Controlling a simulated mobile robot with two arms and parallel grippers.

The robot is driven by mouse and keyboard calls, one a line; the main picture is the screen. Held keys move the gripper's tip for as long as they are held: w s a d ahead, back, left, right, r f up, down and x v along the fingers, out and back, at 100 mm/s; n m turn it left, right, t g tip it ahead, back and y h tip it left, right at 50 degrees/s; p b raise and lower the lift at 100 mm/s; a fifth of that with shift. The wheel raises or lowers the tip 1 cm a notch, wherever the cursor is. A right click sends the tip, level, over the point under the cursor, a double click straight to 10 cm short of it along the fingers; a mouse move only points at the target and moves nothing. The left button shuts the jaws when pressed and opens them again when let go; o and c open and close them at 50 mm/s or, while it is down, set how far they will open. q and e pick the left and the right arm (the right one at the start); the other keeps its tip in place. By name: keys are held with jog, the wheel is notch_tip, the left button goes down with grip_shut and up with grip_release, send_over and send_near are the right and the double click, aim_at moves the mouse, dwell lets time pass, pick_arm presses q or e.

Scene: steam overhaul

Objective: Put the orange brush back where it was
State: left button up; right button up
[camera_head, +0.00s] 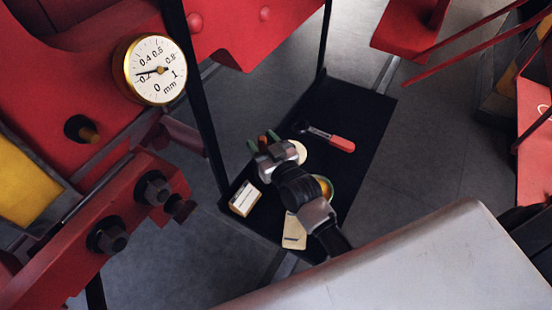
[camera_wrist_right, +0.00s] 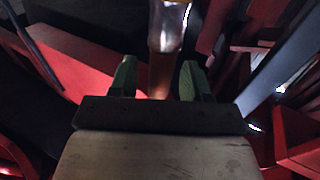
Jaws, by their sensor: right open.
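My right gripper (camera_head: 262,141) reaches over the black shelf (camera_head: 365,115), its green fingertips apart. In the right wrist view the open gripper (camera_wrist_right: 157,80) has an orange-brown handle, which looks like the orange brush (camera_wrist_right: 159,82), between its fingers, with dark gaps at both sides. A shiny metal part (camera_wrist_right: 168,25) continues beyond the handle. In the head view only a small brown-orange bit of the brush (camera_head: 262,143) shows between the fingertips. Its bristles are not clearly visible, and I cannot tell what it rests on. My left gripper is not in view.
Red machinery with a dial gauge (camera_head: 155,70) stands left.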

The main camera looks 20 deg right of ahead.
jog(key=s+d+b, duration=0.2)
jog(key=s, duration=0.8)
jog(key=shift+s, duration=0.1)
